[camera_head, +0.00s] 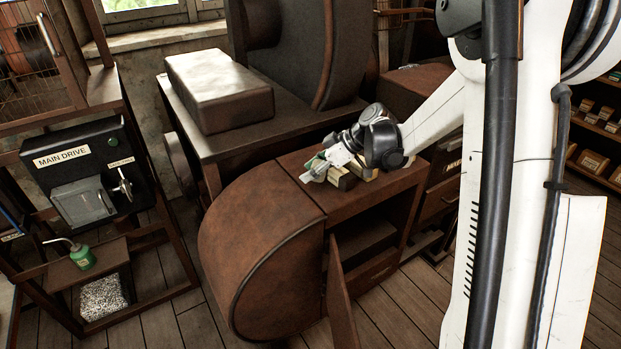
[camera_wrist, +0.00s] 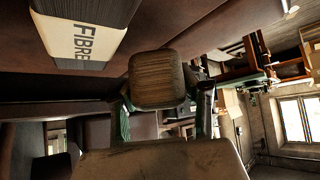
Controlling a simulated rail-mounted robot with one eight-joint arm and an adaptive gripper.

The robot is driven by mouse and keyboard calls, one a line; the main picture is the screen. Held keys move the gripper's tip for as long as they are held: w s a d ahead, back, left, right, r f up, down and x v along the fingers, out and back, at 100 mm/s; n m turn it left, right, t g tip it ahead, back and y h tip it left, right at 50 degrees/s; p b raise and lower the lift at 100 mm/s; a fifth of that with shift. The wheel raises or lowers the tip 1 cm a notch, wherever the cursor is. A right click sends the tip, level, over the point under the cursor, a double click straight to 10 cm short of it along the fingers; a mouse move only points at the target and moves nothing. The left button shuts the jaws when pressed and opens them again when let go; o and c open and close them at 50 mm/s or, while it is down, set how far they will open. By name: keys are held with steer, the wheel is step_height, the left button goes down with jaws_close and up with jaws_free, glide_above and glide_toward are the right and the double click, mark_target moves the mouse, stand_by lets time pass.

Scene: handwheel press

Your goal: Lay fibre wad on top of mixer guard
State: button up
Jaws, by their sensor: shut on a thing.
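My gripper (camera_wrist: 163,105) is shut on a brown-grey block with fine fibrous lines, which looks like the fibre wad (camera_wrist: 157,80); no label shows on its visible face. In the head view my gripper (camera_head: 318,167) is low over the right part of a brown cabinet top, and its fingers partly hide the held block. Another block, labelled FIBRE (camera_wrist: 90,38), is beside the held one in the wrist view. A rounded brown housing (camera_head: 255,250), perhaps the mixer guard, adjoins the cabinet top on the left. I cannot tell whether the held block touches the surface.
Small pale blocks (camera_head: 343,179) lie right by my gripper. A large brown block (camera_head: 218,90) rests on the machine table behind. The cabinet door (camera_head: 341,300) hangs open below. A MAIN DRIVE box (camera_head: 85,170) and a green oil can (camera_head: 82,256) stand at left. The housing's top is clear.

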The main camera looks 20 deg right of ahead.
mark_target(310, 186)
steer(key=shift+f, duration=1.45)
steer(key=shift+f, duration=0.2)
steer(key=o, duration=0.7)
steer(key=shift+r, duration=0.1)
steer(key=shift+o, duration=0.2)
